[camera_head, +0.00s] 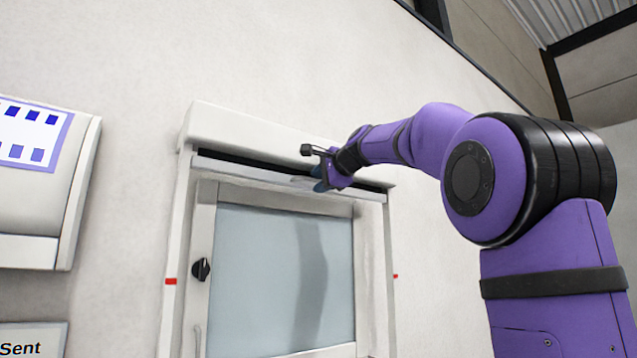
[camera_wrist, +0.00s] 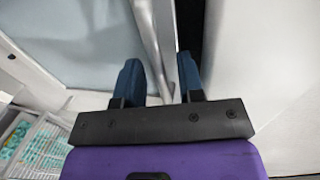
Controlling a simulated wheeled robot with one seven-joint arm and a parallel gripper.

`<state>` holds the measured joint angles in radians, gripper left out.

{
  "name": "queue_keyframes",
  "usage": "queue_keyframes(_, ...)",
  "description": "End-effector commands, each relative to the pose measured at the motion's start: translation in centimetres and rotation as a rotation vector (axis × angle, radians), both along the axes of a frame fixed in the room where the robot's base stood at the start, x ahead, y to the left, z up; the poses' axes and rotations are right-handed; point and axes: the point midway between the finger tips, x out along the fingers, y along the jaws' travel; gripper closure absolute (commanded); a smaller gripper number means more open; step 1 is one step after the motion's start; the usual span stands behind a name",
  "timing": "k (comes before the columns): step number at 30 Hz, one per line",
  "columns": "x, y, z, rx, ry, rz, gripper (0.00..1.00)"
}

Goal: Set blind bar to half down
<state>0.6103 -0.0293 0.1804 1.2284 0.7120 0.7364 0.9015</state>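The blind bar (camera_head: 240,172) is a thin pale bar across the top of the window, just under the white blind housing (camera_head: 260,130), with a dark gap between them. My gripper (camera_head: 318,182) is at the bar, right of its middle. In the wrist view, my gripper (camera_wrist: 160,82) has its two dark blue fingers spread apart. The bar's edge (camera_wrist: 184,70) runs between them, close to the right finger, which stands by the dark gap. A space shows beside the left finger. Whether either finger touches the bar is hard to tell.
Red marks sit on the left side (camera_head: 171,281) and right side (camera_head: 395,276) of the window frame. The window has a black knob (camera_head: 201,269) on its left. A white wall box (camera_head: 35,220) is at the far left. A wire crate (camera_wrist: 40,148) shows low in the wrist view.

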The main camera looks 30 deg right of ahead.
Motion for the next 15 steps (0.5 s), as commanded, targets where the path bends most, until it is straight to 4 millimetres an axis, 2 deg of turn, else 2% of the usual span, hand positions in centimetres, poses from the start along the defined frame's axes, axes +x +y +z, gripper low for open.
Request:
queue_keyframes(4,0.71,0.04,-0.15,0.0,0.0,0.0,0.65)
queue_keyframes(12,0.81,0.05,-0.17,0.0,0.0,0.0,0.65)
queue_keyframes(13,0.81,0.05,-0.17,0.0,0.0,0.0,0.69)
queue_keyframes(15,0.81,0.05,-0.17,0.0,0.0,0.0,0.85)
